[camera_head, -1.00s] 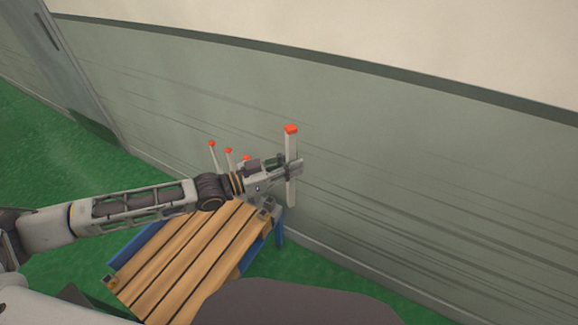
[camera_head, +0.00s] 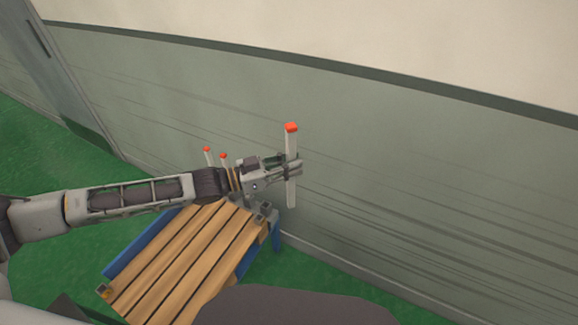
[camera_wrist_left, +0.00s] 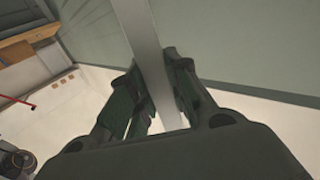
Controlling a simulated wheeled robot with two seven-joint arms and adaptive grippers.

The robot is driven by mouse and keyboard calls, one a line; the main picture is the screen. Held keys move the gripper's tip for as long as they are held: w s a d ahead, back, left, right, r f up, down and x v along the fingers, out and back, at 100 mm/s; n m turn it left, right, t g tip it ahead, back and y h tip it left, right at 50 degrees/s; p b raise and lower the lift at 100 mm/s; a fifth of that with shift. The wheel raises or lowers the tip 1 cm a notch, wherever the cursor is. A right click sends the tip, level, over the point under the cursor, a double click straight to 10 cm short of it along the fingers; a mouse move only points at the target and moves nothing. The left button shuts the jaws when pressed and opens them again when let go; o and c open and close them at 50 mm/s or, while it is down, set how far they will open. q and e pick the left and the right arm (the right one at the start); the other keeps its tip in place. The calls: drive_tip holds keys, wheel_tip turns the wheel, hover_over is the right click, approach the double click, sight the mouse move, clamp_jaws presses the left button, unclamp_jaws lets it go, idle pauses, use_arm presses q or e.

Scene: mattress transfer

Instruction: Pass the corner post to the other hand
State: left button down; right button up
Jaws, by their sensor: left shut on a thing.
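A white corner post (camera_head: 291,190) with an orange-red tip stands upright in my left gripper (camera_head: 290,168), in front of the wall in the head view. My left gripper is shut on its middle, with post showing above and below the fingers. In the left wrist view the post (camera_wrist_left: 138,30) runs between the two dark fingers (camera_wrist_left: 158,95). My right gripper is in neither view.
A wooden slatted top on a blue frame (camera_head: 185,262) stands below my left arm. Two more orange-tipped posts (camera_head: 208,156) show behind my wrist. A green-grey wall (camera_head: 420,190) runs behind. Green floor (camera_head: 60,165) is clear at the left.

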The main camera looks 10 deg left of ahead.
use_arm(q)
drive_tip(key=shift+w+d+r+m+g+h, duration=0.15)
drive_tip(key=shift+d+r+m+g+h, duration=0.25)
drive_tip(key=shift+d+r+m+g, duration=0.35)
drive_tip(key=shift+w+d+r+m+g+h, duration=0.15)
drive_tip(key=shift+d+r+m+g+h, duration=0.3)
drive_tip(key=shift+d+r+g, duration=0.45)
drive_tip(key=shift+a+r, duration=0.1)
drive_tip(key=shift+a, duration=0.05)
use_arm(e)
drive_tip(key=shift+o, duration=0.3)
